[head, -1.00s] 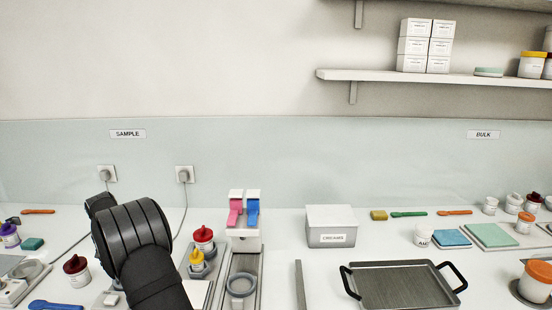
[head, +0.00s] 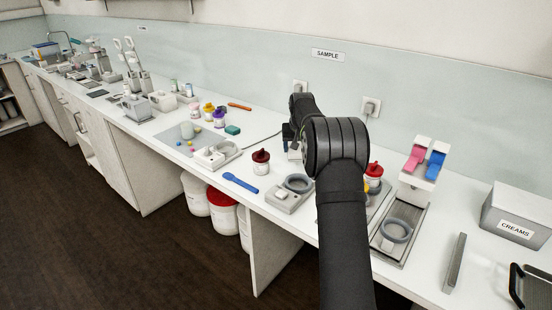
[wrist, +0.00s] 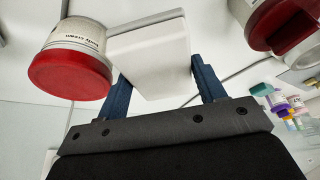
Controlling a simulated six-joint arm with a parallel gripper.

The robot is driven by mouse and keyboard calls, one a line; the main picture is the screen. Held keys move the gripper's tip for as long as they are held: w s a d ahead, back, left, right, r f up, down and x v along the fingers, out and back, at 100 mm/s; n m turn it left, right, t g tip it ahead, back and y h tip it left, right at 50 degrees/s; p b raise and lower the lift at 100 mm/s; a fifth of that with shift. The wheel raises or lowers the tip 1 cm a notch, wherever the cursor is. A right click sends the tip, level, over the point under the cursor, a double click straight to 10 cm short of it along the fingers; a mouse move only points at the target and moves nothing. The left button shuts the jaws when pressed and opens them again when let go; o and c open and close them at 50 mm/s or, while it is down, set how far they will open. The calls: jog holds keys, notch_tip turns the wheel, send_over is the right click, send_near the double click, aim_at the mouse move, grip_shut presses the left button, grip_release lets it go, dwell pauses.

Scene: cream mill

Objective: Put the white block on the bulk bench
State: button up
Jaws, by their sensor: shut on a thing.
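My gripper (wrist: 160,78) has two blue fingers, shut on the white block (wrist: 150,52) in the wrist view. The block is a plain white box shape, tilted in that picture. In the head view my black arm hides most of the gripper, and I cannot make out the block there. The bulk bench and its sign are outside both current views. The head view shows the bench (head: 446,285) under the SAMPLE sign (head: 327,55).
A jar with a red lid (wrist: 70,72) is close beside the block in the wrist view, with another dark red lid (wrist: 283,22) at upper right. The head view shows a blue spoon (head: 240,183), a pink-and-blue dispenser (head: 416,190) and a CREAMS box (head: 517,222).

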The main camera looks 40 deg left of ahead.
aim_at(293, 167)
jog(key=n, duration=0.1)
jog(key=r+n, duration=0.1)
jog(key=a+r+n+y, duration=0.1)
jog(key=shift+w+a+r+g, duration=0.1)
jog(key=shift+w+r+g, duration=0.2)
jog(key=shift+g, duration=0.1)
jog(key=shift+a+r+n, duration=0.3)
jog(key=shift+r+n, duration=0.1)
jog(key=shift+n, duration=0.7)
jog(key=shift+y, duration=0.3)
notch_tip(293, 167, down, 10)
jog(key=shift+r, duration=0.2)
jog(key=shift+f, duration=0.1)
jog(key=o, duration=1.2)
jog(key=shift+f, duration=0.1)
jog(key=v, duration=1.1)
jog(key=shift+w+r, duration=0.25)
jog(key=shift+r, duration=0.1)
jog(key=shift+o, duration=0.5)
jog(key=shift+s+d+r, duration=0.1)
jog(key=shift+d+r, duration=0.1)
jog(key=shift+r, duration=0.15)
